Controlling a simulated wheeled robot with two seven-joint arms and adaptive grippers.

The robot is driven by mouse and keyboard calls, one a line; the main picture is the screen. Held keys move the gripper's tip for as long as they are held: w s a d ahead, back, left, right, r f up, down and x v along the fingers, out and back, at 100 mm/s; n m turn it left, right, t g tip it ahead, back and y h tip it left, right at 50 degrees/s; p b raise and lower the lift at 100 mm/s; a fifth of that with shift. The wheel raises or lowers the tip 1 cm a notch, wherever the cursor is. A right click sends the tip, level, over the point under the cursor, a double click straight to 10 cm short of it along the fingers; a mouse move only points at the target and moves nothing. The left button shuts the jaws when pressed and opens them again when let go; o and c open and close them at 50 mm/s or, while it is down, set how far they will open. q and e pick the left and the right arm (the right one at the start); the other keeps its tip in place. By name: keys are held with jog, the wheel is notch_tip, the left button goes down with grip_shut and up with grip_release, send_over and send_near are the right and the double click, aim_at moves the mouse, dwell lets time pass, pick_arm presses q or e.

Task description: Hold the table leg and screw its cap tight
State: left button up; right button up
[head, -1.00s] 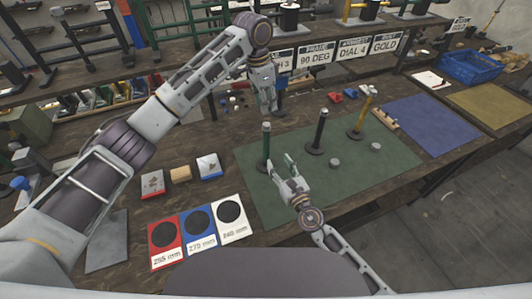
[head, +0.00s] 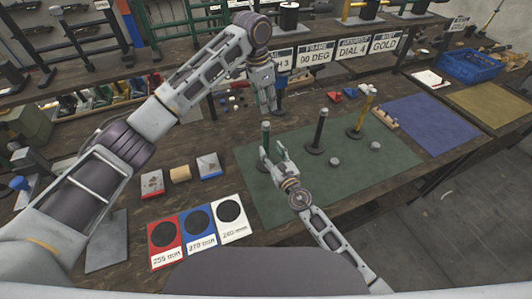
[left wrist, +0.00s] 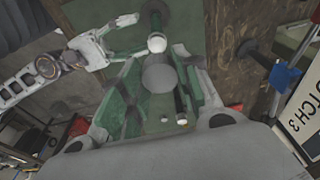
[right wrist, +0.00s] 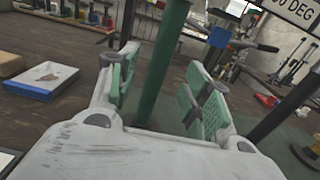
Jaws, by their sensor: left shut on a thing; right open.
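A green table leg (head: 266,137) stands upright at the left of the green mat. A black leg (head: 319,130) and a yellow leg (head: 362,112) stand to its right. My left gripper (head: 269,104) is above the green leg, shut on a grey round cap (left wrist: 160,73). In the left wrist view a pale leg top (left wrist: 157,43) shows just beyond the cap, apart from it. My right gripper (head: 276,153) is open. In the right wrist view the green leg (right wrist: 162,65) stands between its spread fingers. Two more grey caps (head: 335,162) (head: 376,146) lie on the mat.
A row of signs (head: 353,48) stands at the back. A blue mat (head: 430,125) lies to the right.

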aim_at(267, 145)
jog(key=shift+x, duration=2.8)
grip_shut()
